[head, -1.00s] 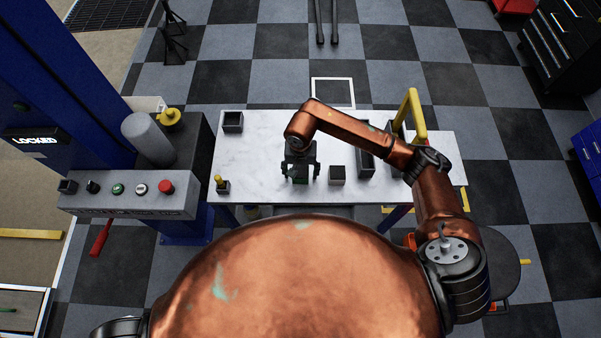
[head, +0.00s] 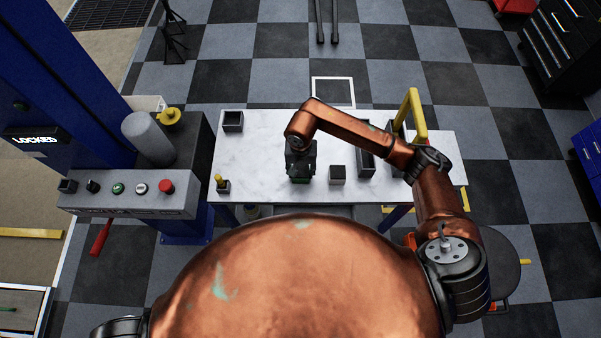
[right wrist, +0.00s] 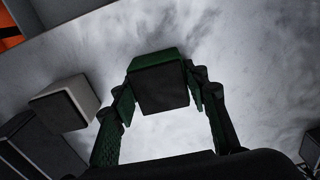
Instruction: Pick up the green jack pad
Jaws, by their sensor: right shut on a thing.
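The green jack pad (right wrist: 156,58) is a small block with green sides and a dark face, seen in the right wrist view against the white marbled tabletop. My right gripper (right wrist: 158,88) has its fingers closed against the pad's two sides. In the head view my right gripper (head: 300,172) points down over the front middle of the table (head: 262,140), and it mostly hides the pad there. I cannot tell whether the pad touches the tabletop. My left gripper is not in view.
A dark open box (head: 233,121), a long dark tray (head: 366,162) and a yellow-knobbed piece (head: 222,185) are on the table. A control box (head: 130,200) stands left.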

